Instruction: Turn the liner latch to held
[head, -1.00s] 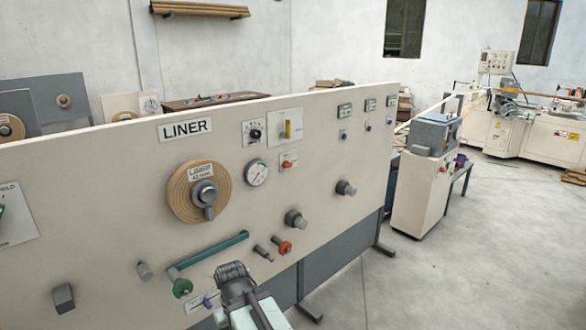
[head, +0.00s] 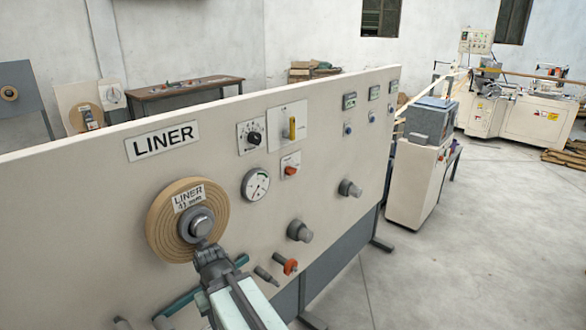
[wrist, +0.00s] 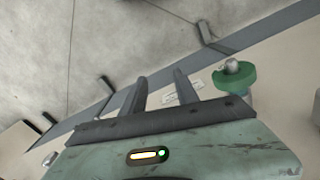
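The liner roll (head: 162,228), a tan disc with a grey hub (head: 198,224), is on the cream panel under the LINER sign (head: 162,142). I cannot tell for sure which part is the liner latch; no readable "held" mark shows. My gripper (head: 208,250) is at the roll's lower right edge in the head view and covers part of the panel there; contact cannot be told. In the wrist view my gripper (wrist: 160,77) has its two fingers apart with nothing between them. A green ring knob (wrist: 235,78) is to their right.
The panel (head: 335,140) also carries a gauge (head: 256,185), a yellow lever (head: 292,128), a red switch (head: 290,170), grey knobs (head: 299,230) and an orange knob (head: 290,266) right of my gripper. The floor (head: 480,250) to the right is clear.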

